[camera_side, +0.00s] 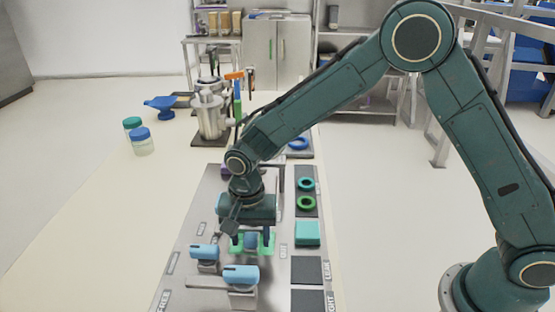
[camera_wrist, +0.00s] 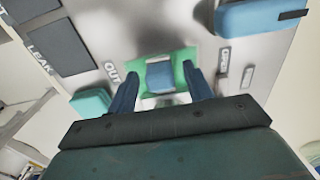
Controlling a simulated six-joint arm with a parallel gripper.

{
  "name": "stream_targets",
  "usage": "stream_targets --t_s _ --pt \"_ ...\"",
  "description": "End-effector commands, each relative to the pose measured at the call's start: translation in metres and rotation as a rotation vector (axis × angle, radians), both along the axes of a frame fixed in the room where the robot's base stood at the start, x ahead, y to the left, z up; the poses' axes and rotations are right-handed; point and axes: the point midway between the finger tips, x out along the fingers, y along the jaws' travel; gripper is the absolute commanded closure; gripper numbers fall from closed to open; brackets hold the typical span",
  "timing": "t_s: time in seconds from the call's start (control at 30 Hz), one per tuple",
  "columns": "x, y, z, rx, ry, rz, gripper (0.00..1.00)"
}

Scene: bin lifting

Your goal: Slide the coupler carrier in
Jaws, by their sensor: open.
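A small blue block (camera_wrist: 160,76) sits on a green plate (camera_wrist: 189,55) on the grey metal panel; this looks like the coupler carrier. In the side view the block (camera_side: 251,240) and the green plate (camera_side: 271,243) are partly hidden by my gripper (camera_side: 251,245). In the wrist view my gripper (camera_wrist: 161,78) is open, with one dark blue finger on each side of the block. The fingers reach down over the green plate. I cannot tell whether they touch the block. A label reading OUT is beside the plate on the left and another label is on the right.
Light-blue handles (camera_side: 240,274) and (camera_side: 204,251) stand on the panel in front of my gripper. A teal block (camera_side: 307,233), green rings (camera_side: 306,203) and dark square pads (camera_side: 307,270) line the right side. Jars (camera_side: 142,142) and a metal vessel (camera_side: 208,115) stand behind. The left table is mostly clear.

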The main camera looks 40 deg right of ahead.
Motion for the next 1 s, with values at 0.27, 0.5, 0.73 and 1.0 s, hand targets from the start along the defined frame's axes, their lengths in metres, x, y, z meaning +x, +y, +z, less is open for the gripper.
stream_targets --t_s 0.27,0.5,0.73,1.0 --pt "0.0 0.0 0.0 0.0 0.0 0.0 0.75" --pt "0.0 0.0 0.0 0.0 0.0 0.0 1.0" --pt "0.013 -0.012 0.0 0.0 -0.001 -0.004 1.0" --pt "0.052 -0.051 0.0 0.001 -0.002 -0.006 1.0"
